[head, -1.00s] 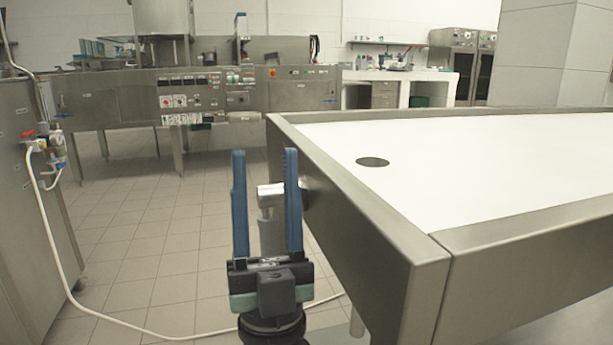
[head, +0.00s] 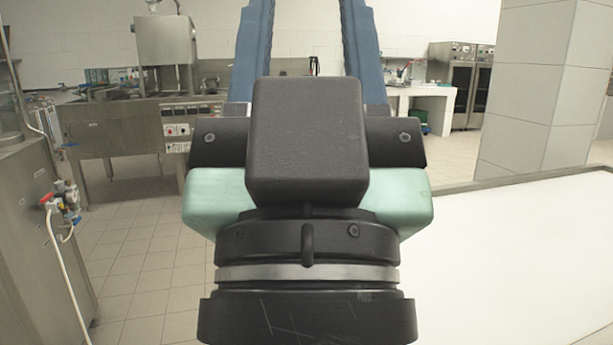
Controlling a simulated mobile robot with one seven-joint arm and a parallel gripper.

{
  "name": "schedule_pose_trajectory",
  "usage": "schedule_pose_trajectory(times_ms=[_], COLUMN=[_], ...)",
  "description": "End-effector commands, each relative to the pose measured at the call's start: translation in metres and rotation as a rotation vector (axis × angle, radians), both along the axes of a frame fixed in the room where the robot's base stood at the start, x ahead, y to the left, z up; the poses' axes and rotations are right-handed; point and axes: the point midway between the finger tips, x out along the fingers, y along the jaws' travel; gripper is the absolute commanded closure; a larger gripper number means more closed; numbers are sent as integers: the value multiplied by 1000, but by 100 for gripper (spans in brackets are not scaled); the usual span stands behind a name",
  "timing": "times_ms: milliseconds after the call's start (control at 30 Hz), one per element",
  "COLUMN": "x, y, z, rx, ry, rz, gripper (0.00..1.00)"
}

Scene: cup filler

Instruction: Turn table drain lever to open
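The white-topped table (head: 520,178) with a metal rim lies to the right, partly behind my gripper. The drain lever does not show now. The drain hole is also out of sight. The gripper's body covers the near left part of the table.
A steel cabinet (head: 30,230) with valves (head: 62,205) and a white hose stands at the left. A machine with a control panel (head: 178,125) is at the back left. A tiled pillar (head: 535,75) rises behind the table. Tiled floor (head: 140,265) is clear on the left.

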Motion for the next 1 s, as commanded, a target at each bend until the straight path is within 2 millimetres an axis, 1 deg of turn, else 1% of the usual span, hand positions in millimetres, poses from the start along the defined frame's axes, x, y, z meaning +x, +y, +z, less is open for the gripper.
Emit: schedule_pose_trajectory(times_ms=[33, 700, 800, 900, 1000], x=[0, 1, 1, 1, 1], y=[0, 1, 1, 1, 1], z=[32, 241, 268, 289, 302], rx=[0, 1, 1, 1, 1], ry=[0, 0, 0, 1, 1], rz=[1, 4, 4, 4, 4], gripper=[54, 54, 54, 54, 54])
